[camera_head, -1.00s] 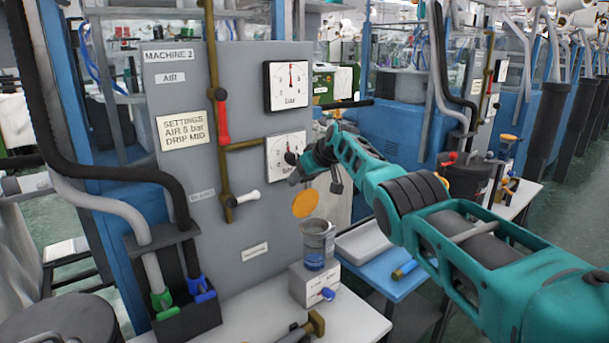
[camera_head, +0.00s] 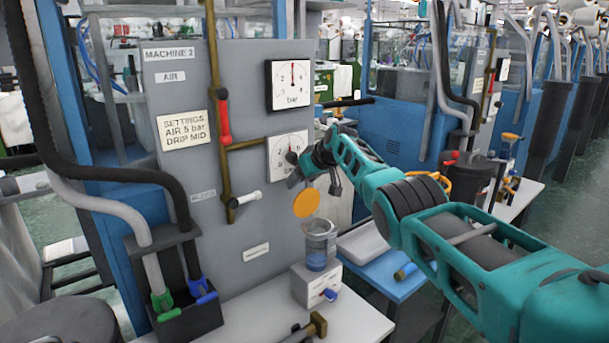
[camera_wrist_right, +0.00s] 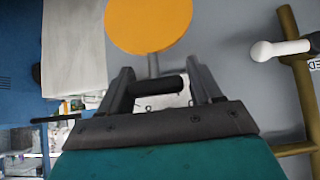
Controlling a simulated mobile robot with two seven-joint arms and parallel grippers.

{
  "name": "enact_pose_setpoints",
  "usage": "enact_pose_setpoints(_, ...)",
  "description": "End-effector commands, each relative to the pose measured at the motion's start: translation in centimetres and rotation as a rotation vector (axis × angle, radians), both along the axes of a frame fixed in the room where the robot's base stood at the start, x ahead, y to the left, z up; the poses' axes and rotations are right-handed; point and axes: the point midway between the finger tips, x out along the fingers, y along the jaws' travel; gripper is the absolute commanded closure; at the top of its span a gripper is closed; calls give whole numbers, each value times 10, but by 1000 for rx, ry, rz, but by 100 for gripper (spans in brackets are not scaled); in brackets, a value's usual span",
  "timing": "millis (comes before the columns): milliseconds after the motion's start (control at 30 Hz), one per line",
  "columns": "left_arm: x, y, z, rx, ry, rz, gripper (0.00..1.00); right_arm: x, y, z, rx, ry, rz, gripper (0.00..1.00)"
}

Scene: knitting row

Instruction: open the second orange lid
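An orange round lid (camera_head: 306,203) stands tilted up above a clear cup (camera_head: 319,243) with blue liquid, on a small white block in front of the grey machine panel. It also shows at the top of the right wrist view (camera_wrist_right: 148,24), with a grey stem. My right gripper (camera_head: 315,183) is just above the lid, beside the lower gauge. Its fingers are apart in the right wrist view (camera_wrist_right: 163,88); a dark bar shows between them, and I cannot tell whether they touch it. A smaller orange lid (camera_head: 511,137) is at the far machine. My left gripper is out of view.
The panel carries a brass pipe (camera_head: 213,75), a red handle (camera_head: 224,121), a white handle (camera_head: 250,196) and two gauges. A white tray (camera_head: 362,243) lies right of the cup. Hoses (camera_head: 110,172) hang at left. The white table front (camera_head: 262,318) has some free room.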

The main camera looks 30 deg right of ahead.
Motion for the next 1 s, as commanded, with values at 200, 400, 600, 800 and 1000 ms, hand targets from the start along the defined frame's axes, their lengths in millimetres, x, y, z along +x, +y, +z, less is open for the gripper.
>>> enact_pose_setpoints(200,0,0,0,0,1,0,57,0,-1,3,-1,-4,0,21)
enact_pose_setpoints(400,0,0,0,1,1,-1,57,0,-2,5,-2,-7,-1,21)
enact_pose_setpoints(600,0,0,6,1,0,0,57,-3,-4,10,-2,-9,-3,21)
enact_pose_setpoints(800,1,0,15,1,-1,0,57,-12,-4,20,-4,-9,-1,21)
enact_pose_setpoints(1000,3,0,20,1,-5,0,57,-25,-4,32,-3,-10,-1,21)
